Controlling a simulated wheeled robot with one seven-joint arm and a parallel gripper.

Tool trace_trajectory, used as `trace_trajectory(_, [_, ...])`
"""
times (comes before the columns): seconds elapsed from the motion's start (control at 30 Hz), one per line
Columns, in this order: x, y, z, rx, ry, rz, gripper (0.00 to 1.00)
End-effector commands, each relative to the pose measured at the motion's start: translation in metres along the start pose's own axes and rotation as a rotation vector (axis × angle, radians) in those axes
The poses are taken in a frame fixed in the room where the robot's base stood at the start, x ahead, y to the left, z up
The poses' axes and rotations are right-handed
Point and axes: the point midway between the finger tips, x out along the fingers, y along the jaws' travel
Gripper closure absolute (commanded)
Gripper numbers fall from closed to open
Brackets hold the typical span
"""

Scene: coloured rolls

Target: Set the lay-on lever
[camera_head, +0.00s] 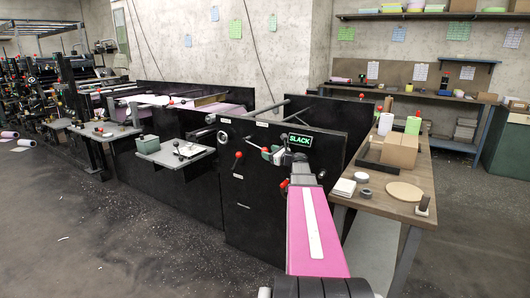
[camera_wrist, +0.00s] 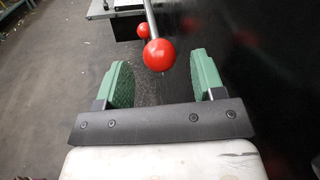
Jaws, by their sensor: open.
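A lever with a red ball knob (camera_wrist: 160,55) on a thin grey rod shows in the wrist view, the ball between my two green finger pads near their tips. My gripper (camera_wrist: 163,75) is open, with gaps on both sides of the ball. In the head view my gripper (camera_head: 272,155) is at the front of the black machine panel (camera_head: 262,205), by a rod that slants down to it. Which machine lever is the lay-on lever is not labelled legibly. Another red-knobbed lever (camera_head: 238,155) is to the left on the same panel.
A lit green SLACK sign (camera_head: 300,140) is just right of my gripper. A second red ball (camera_wrist: 142,30) shows beyond the rod in the wrist view. A wooden bench (camera_head: 400,207) with boxes stands at right. A grey shelf (camera_head: 170,157) juts out at left. The floor ahead is open.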

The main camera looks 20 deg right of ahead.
Motion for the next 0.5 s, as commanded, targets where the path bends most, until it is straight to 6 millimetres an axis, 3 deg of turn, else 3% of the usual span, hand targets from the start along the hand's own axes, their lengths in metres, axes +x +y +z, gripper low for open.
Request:
trace_trajectory(0.2, [0.028, -0.001, 0.000, -0.001, 0.000, 0.001, 0.38])
trace_trajectory(0.5, [0.035, 0.000, 0.000, -0.001, 0.000, 0.000, 0.38])
